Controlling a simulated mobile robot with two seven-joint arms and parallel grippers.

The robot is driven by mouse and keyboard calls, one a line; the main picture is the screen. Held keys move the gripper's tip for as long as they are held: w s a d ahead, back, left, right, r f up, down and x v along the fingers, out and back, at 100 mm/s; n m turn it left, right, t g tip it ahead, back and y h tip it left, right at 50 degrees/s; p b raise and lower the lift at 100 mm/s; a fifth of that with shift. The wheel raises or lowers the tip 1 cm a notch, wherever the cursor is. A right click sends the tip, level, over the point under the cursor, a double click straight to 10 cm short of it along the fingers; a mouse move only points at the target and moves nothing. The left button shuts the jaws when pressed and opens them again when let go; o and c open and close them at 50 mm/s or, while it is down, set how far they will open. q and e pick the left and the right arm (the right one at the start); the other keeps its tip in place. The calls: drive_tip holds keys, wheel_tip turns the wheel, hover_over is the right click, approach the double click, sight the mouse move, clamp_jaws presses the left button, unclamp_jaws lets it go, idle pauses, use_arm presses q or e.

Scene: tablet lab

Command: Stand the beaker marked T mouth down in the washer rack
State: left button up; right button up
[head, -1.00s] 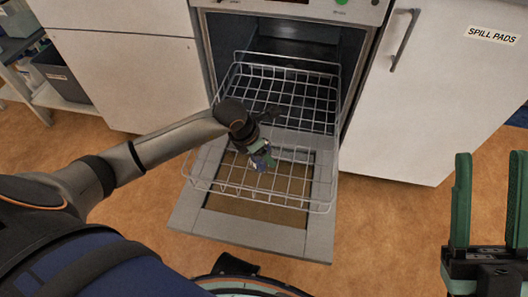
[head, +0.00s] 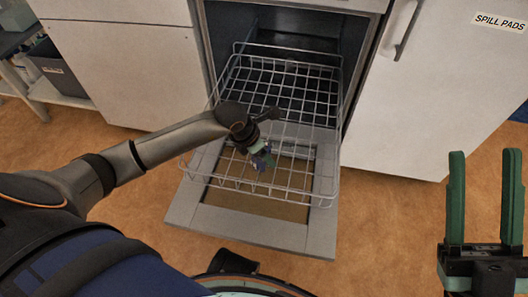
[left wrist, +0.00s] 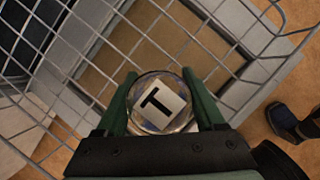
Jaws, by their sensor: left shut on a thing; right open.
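The beaker marked T (left wrist: 160,103) is clear glass, with a black T on a white square facing the left wrist camera. My left gripper (head: 262,158) is shut on it, one green finger on each side. In the head view the beaker is small and mostly hidden by the gripper. The washer rack (head: 290,193) is a wire basket pulled out over the open washer door. The gripper and beaker are over its front part; I cannot tell whether the beaker touches the wires. My right gripper (head: 484,200) is open and empty at the right edge, away from the rack.
The open washer door (head: 240,226) lies below the rack. White cabinets stand on both sides, the right one labelled SPILL PADS (head: 499,21). A shelf with a grey bin (head: 55,68) is at far left. The rack looks otherwise empty.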

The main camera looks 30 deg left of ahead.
use_arm(q)
drive_tip(key=shift+f, duration=0.35)
drive_tip(key=o, duration=1.4)
drive_tip(key=p+v, duration=0.5)
drive_tip(key=v, duration=0.7)
drive_tip(key=shift+s+r, duration=0.15)
drive_tip(key=shift+r, duration=0.1)
drive_tip(key=shift+a, duration=0.1)
